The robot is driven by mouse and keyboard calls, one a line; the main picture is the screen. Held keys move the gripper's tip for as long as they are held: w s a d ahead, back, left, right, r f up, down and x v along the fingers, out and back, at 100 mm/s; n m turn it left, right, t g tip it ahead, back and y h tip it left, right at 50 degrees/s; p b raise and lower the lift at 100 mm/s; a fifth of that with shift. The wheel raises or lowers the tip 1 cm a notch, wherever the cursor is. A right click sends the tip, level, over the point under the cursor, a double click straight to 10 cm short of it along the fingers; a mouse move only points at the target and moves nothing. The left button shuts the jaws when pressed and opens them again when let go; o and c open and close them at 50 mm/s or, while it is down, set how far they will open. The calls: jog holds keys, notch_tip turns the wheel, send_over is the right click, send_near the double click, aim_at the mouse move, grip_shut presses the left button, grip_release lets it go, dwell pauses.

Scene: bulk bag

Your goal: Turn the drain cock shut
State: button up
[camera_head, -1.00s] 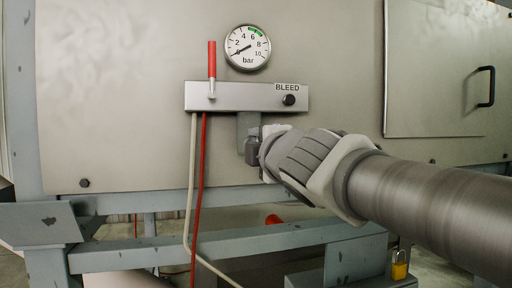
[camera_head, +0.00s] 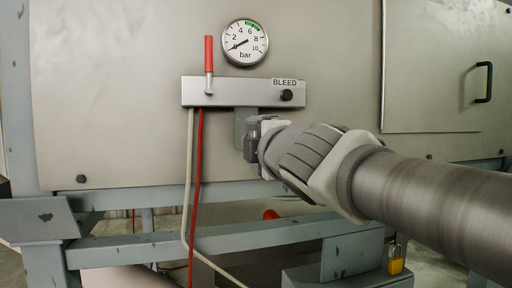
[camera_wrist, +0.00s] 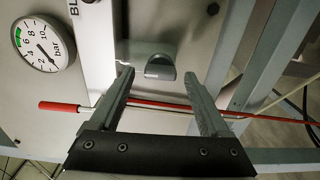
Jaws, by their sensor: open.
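A red-handled lever (camera_head: 209,62) stands upright on the left part of a grey metal bar (camera_head: 230,92), above a red hose. The lever also shows in the wrist view (camera_wrist: 60,107), lying toward the gauge. No label marks it or any other part as the drain cock. A small grey knob-like part (camera_wrist: 160,68) sits on the panel below the bar. My gripper (camera_wrist: 158,82) is open and empty; its fingers frame this part from the front without visible contact. In the head view my gripper (camera_head: 252,140) is seen side-on below the bar, hiding that part.
A black knob (camera_head: 286,95) under the BLEED label is on the bar's right end. A pressure gauge (camera_head: 245,43) is above, its needle near the low end. A red hose (camera_head: 196,190) and a pale hose (camera_head: 185,200) hang down. A padlock (camera_head: 396,262) hangs lower right.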

jog(key=p+v, duration=0.2)
jog(key=v, duration=1.4)
jog(key=shift+s, duration=0.25)
jog(key=shift+d, duration=0.15)
jog(key=s+d+f+m+g+h+p, duration=0.1)
jog(key=s+d+f+m+g, duration=0.1)
jog(key=f+m, duration=0.5)
jog(key=s+d+f+m+g+h+p, duration=0.1)
jog(key=d+f+m+g, duration=0.3)
jog(key=f, duration=0.6)
jog(key=s+d+f+m+g+h+p, duration=0.1)
jog(key=s+d+f+m+g+h, duration=0.2)
jog(key=f+m+g, duration=0.2)
notch_tip(320, 180, down, 4)
jog(key=m, duration=0.5)
jog(key=shift+g+p, duration=0.4)
jog(key=shift+r, duration=0.1)
